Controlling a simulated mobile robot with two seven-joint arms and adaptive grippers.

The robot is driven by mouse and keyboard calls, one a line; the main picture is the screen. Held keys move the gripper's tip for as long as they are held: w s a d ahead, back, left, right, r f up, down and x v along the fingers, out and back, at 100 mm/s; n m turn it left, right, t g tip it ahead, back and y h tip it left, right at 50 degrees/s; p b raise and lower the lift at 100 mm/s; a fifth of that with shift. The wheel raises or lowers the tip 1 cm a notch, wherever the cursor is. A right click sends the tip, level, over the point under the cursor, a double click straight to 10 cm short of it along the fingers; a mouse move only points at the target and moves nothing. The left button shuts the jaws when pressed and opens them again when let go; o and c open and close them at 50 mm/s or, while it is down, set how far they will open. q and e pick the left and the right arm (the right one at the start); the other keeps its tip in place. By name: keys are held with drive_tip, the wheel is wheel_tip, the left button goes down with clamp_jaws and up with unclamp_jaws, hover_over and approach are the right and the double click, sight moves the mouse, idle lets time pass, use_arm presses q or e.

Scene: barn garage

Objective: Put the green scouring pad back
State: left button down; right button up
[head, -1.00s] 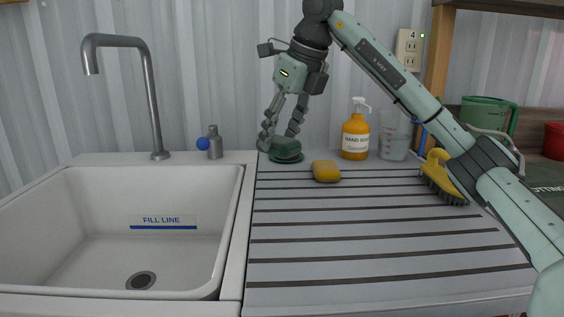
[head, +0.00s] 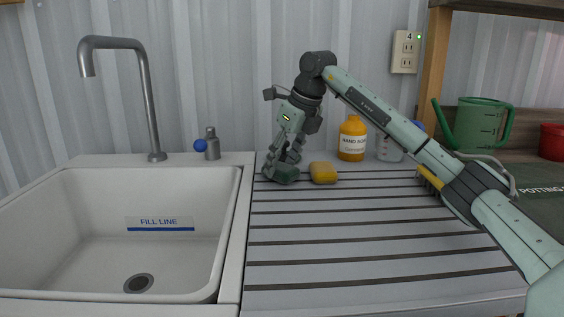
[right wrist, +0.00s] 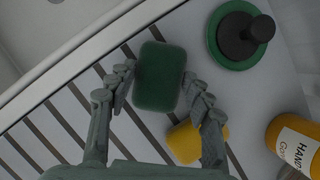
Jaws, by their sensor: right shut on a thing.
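The green scouring pad (head: 286,174) is between the fingers of my right gripper (head: 280,171), low over the ribbed drainboard, left of a yellow sponge. In the right wrist view the pad (right wrist: 160,76) sits between the two fingers of the gripper (right wrist: 160,92), which is shut on it. I cannot tell whether the pad touches the board. A round green disc with a black knob (right wrist: 240,38) lies apart from the pad, at the upper right of the right wrist view; in the head view it is hidden behind the gripper. My left gripper is not in view.
The yellow sponge (head: 323,173) lies close to the right of the gripper. A hand soap bottle (head: 352,140) and a clear measuring cup (head: 389,150) stand behind. The white sink (head: 60,205) is on the left. The front of the drainboard (head: 370,262) is clear.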

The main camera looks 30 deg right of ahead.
drive_tip(key=shift+f, duration=0.1)
drive_tip(key=o, duration=1)
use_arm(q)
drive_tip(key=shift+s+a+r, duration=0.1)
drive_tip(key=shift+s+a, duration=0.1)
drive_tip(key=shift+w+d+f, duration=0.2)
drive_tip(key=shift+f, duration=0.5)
use_arm(e)
drive_tip(key=v, duration=1.2)
drive_tip(key=shift+w, duration=0.1)
